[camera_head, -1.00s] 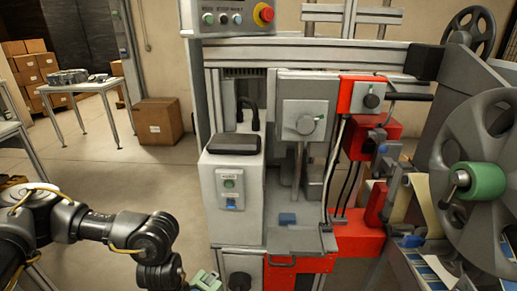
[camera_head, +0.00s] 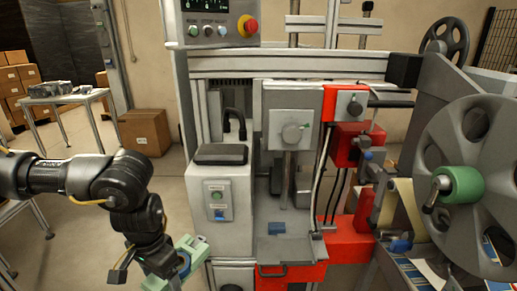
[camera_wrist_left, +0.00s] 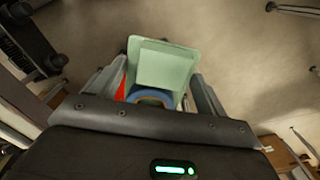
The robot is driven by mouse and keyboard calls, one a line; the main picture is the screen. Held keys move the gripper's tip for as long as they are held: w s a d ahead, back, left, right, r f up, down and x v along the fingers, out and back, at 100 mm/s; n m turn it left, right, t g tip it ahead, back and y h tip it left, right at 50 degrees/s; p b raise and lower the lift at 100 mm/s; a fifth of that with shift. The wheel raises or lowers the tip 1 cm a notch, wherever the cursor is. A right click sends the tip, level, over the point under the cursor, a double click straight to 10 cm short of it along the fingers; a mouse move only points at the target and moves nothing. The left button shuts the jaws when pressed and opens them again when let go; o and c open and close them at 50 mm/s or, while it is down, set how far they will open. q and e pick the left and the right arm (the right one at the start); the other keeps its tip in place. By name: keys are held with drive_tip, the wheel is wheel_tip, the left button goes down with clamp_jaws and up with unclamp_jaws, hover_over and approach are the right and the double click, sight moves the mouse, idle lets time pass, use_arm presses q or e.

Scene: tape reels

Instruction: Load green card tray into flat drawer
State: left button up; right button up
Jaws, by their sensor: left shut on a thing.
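The pale green card tray (camera_wrist_left: 165,68) is held out in front of my left gripper (camera_wrist_left: 150,98), between its fingers, in the left wrist view. A blue part shows at its near end. In the head view my left gripper (camera_head: 178,262) is at the bottom, left of the machine, shut on the tray (camera_head: 186,243), which is partly hidden there. A flat grey shelf (camera_head: 285,247) with a red front and a dark handle (camera_head: 272,272) sits low on the machine; I cannot tell if it is the flat drawer. My right gripper is not in view.
A grey control box (camera_head: 219,195) stands on the machine between my left gripper and the shelf. Reels (camera_head: 475,175) fill the right side. A cardboard box (camera_head: 145,131) and a table (camera_head: 70,97) are behind on the left. The floor at left is mostly open.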

use_arm(q)
drive_tip(key=shift+s+a, duration=0.1)
drive_tip(key=shift+s, duration=0.15)
drive_tip(key=shift+s+a+r+n, duration=0.1)
drive_tip(key=shift+s+r+n, duration=0.05)
drive_tip(key=shift+n, duration=0.15)
wheel_tip(320, 180, up, 10)
drive_tip(key=w+n, duration=0.1)
drive_tip(key=w, duration=0.2)
drive_tip(key=shift+r+n, duration=0.2)
drive_tip(key=shift+n, duration=0.2)
drive_tip(key=shift+d, duration=0.25)
